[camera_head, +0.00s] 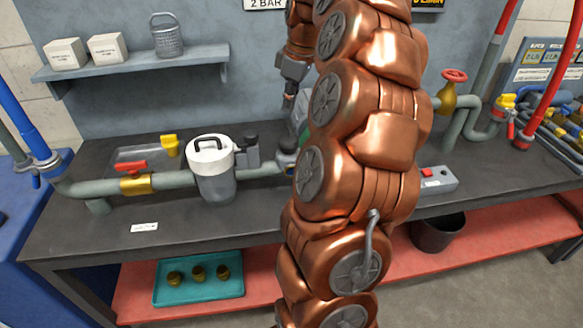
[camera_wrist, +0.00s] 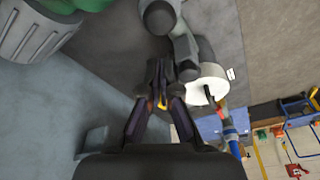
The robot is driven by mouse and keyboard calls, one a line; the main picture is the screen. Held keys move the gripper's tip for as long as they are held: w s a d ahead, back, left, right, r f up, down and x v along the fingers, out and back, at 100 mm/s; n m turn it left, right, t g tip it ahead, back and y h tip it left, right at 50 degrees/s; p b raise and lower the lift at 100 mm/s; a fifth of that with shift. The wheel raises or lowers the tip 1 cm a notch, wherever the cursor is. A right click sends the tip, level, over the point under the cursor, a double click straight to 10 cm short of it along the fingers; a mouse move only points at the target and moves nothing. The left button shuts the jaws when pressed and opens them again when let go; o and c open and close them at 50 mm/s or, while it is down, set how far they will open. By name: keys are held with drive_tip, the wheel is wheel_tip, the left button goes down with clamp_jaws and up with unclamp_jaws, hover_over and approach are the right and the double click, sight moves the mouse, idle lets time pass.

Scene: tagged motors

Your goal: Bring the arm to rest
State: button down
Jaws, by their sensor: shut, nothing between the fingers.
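My copper-coloured arm stands upright across the middle of the head view and folds over at the top. My gripper (camera_head: 289,99) hangs from it behind the column, pointing down over the bench, to the right of the shelf. In the wrist view my gripper (camera_wrist: 158,70) has its dark fingers together with nothing between them. A green motor with a grey ribbed body (camera_wrist: 40,28) shows at its upper left. In the head view the arm hides most of the motor (camera_head: 303,122).
A white-lidded canister (camera_head: 213,170) sits on the pipe line, left of my arm. A dark bench (camera_head: 90,235) carries a red-handled valve (camera_head: 134,168) and a grey switch box (camera_head: 436,180). A wall shelf (camera_head: 130,68) holds white boxes and a grey can. The bench's front left is mostly clear.

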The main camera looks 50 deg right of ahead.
drive_tip(key=shift+r, duration=0.45)
drive_tip(key=s+a+f+g+p, duration=0.1)
drive_tip(key=s+a, duration=0.2)
drive_tip(key=a, duration=0.8)
drive_tip(key=s+a+f+g+p, duration=0.1)
drive_tip(key=s+a, duration=0.1)
drive_tip(key=a, duration=1)
drive_tip(key=s+a+f+m+g, duration=0.1)
drive_tip(key=s+a+f, duration=0.3)
drive_tip(key=s, duration=0.5)
drive_tip(key=s+a+f+m+p, duration=0.1)
drive_tip(key=s+a+f+m, duration=0.2)
drive_tip(key=s, duration=0.6)
drive_tip(key=a+f, duration=0.1)
drive_tip(key=a, duration=0.1)
drive_tip(key=shift+s+a+f+m+g+h, duration=0.25)
drive_tip(key=shift+s+a+m+g+h, duration=0.05)
drive_tip(key=shift+g+h, duration=0.1)
